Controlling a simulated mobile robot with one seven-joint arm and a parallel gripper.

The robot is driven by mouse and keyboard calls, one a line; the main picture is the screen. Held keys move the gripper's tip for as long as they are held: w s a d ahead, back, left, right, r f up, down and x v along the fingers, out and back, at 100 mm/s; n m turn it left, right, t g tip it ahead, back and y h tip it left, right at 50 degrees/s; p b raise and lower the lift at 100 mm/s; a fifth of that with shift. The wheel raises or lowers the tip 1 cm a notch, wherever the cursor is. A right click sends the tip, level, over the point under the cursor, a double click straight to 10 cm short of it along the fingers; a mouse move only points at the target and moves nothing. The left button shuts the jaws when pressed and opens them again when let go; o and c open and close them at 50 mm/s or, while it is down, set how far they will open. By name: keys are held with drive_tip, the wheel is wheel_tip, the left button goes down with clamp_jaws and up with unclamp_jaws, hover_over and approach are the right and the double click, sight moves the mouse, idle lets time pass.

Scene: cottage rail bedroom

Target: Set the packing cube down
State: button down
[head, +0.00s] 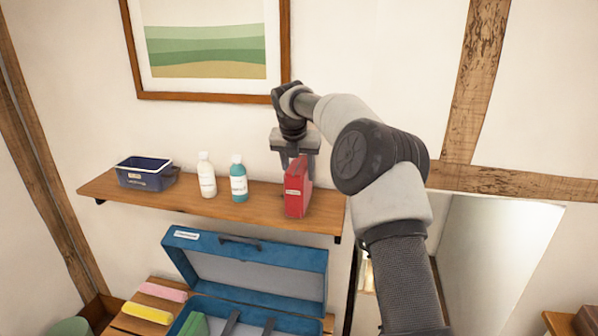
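The red packing cube (296,192) is upright at the right part of the wall shelf (262,201), with a small pale label on its front. My gripper (296,158) points down from above, with its fingers at the cube's top edge. It looks shut on the cube, though the far side of the grip is hidden. The cube's base is at or very close to the shelf top; I cannot tell whether it touches.
A teal bottle (239,181) and a white bottle (206,176) stand left of the cube, with a dark blue bin (145,173) farther left. A framed picture (206,95) hangs above. An open blue suitcase (250,265) lies below the shelf.

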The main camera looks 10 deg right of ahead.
drive_tip(key=c, duration=0.9)
unclamp_jaws()
